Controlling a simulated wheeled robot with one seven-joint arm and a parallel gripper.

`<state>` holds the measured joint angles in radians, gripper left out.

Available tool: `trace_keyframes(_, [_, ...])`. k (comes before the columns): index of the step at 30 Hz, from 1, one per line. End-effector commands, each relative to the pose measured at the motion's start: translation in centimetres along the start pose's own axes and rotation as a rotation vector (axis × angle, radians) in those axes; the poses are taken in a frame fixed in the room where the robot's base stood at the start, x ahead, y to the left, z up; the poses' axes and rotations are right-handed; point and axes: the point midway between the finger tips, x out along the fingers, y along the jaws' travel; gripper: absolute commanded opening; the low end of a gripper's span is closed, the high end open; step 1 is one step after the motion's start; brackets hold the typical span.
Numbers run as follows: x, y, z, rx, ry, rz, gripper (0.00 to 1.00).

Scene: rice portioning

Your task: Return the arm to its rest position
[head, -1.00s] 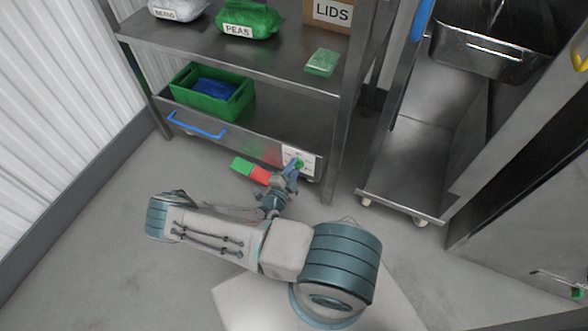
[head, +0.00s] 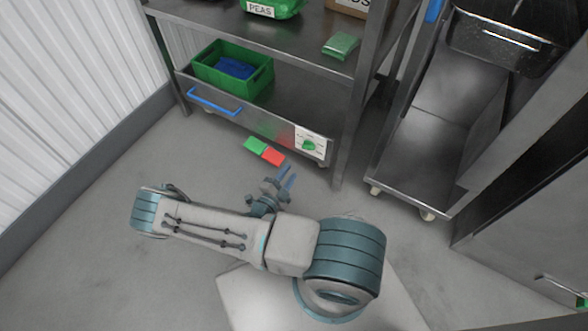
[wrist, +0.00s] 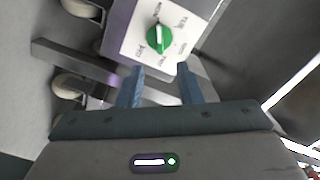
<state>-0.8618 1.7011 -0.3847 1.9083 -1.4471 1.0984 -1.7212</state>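My gripper (head: 287,177) is in front of the lower shelf of the metal rack, above the floor. Its two blue fingers are apart with nothing between them. In the wrist view, my gripper (wrist: 160,85) points toward a white panel (wrist: 133,48) with a green dial (wrist: 159,38). The fingertips are apart from the dial. In the head view, the white panel (head: 301,136) and its green dial (head: 309,146) sit at the right end of the rack's lower front. My arm (head: 205,222) lies bent across the lower middle.
A green and red card-like piece (head: 264,151) shows below the rack's front edge. A green bin (head: 258,87) stands on the lower shelf, above a blue handle (head: 214,101). A wheeled metal cart (head: 412,196) stands at right. The floor left of my arm is clear.

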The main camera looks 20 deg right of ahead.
Motion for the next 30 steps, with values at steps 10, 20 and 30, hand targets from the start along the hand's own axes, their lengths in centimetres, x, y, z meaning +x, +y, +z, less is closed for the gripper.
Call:
trace_keyframes(10, [-1.5,-0.3,0.4,0.000,0.002,0.001,0.33])
trace_keyframes(20, [-1.5,-0.3,0.4,0.000,0.002,0.000,0.33])
trace_keyframes(30, [-1.7,-4.3,-1.8,0.172,0.087,0.075,0.33])
